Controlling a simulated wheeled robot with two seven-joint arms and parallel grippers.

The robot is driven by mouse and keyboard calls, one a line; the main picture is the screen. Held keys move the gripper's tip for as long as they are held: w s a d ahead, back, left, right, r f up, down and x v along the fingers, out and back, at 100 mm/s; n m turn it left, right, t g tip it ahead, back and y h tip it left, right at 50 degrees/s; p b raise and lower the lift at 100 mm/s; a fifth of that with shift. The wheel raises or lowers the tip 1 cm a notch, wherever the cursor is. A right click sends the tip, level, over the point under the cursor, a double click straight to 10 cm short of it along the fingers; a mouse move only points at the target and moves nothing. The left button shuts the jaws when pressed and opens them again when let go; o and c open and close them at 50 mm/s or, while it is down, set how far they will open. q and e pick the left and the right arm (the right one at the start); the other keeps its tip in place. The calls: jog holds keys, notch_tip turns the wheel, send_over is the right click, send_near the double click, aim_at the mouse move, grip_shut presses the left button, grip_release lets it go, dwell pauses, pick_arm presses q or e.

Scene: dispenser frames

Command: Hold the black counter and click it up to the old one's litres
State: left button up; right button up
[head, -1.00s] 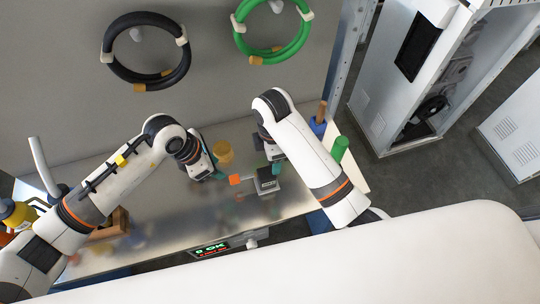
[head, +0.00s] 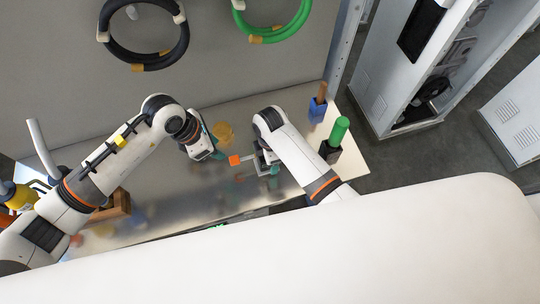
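My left gripper (head: 218,154) reaches over the metal bench from the left; its teal fingertip is close to a small orange block (head: 235,160). A thin grey bar runs from the block toward my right gripper (head: 268,165), which points down at the bench on the right. Teal shows at the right gripper's tip too. A small grey frame-like piece sits there, and I cannot tell whether it is the gripper or part of the counter. I cannot make out the black counter or its reading. Finger gaps are too small to judge on both hands.
A blue holder (head: 317,110) and a green-handled tool in a black holder (head: 330,153) stand at the right. A wooden box (head: 114,208) is at the left. Black (head: 143,62) and green (head: 277,36) hoses hang behind.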

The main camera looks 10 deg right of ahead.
jog(key=shift+c, duration=0.6)
jog(key=c, duration=1.2)
jog(key=shift+o, duration=0.2)
pick_arm(q)
jog(key=shift+c, duration=0.4)
grip_shut()
dwell(0.6)
